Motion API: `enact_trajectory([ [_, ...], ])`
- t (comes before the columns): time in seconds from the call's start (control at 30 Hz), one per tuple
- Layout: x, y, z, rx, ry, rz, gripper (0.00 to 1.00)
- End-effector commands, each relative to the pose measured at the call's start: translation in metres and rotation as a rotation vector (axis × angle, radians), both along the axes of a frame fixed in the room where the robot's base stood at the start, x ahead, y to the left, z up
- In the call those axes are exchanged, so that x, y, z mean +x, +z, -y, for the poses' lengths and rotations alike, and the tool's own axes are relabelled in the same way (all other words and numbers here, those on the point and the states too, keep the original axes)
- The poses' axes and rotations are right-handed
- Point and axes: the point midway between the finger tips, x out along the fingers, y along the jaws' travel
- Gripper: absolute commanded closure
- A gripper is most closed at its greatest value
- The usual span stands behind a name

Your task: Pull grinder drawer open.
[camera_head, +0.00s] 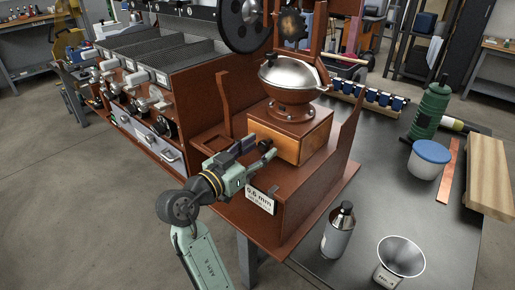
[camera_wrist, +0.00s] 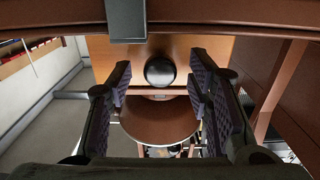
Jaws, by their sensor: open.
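The grinder (camera_head: 300,112) has a silver domed top on an orange wooden box (camera_head: 303,143), inside a reddish-brown stand. In the wrist view, the wooden drawer front (camera_wrist: 205,50) carries a round dark metallic knob (camera_wrist: 160,71). My gripper (camera_head: 262,150) is at the front of the wooden box, its two fingers open. In the wrist view, one finger is on each side of the knob, with a visible gap on both sides. The drawer front looks flush with the box, but its edges are not clear. In the head view, my gripper hides the knob.
The stand's upright walls (camera_head: 345,135) flank the grinder, and a "0.6 mm" label (camera_head: 260,200) is on its front. A roaster bank (camera_head: 150,80) stands at left. A bottle (camera_head: 338,230) and a metal funnel (camera_head: 401,257) stand at right. Open floor lies front left.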

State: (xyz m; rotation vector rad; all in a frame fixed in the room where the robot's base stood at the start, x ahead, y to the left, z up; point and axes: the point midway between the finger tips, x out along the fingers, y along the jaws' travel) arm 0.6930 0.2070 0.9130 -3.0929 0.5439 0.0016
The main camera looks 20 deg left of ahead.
Motion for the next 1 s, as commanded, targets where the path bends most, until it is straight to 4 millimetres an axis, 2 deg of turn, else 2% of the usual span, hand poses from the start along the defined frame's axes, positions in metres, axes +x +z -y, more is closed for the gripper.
enact_trajectory([
  [0.17, -0.0001, -0.0003, 0.0, 0.0, 0.0, 0.0, 0.55],
  [0.83, -0.0003, 0.0001, -0.0004, 0.0, 0.001, 0.0, 0.99],
  [1.0, -0.0003, 0.0001, -0.0004, 0.0, 0.001, 0.0, 1.0],
])
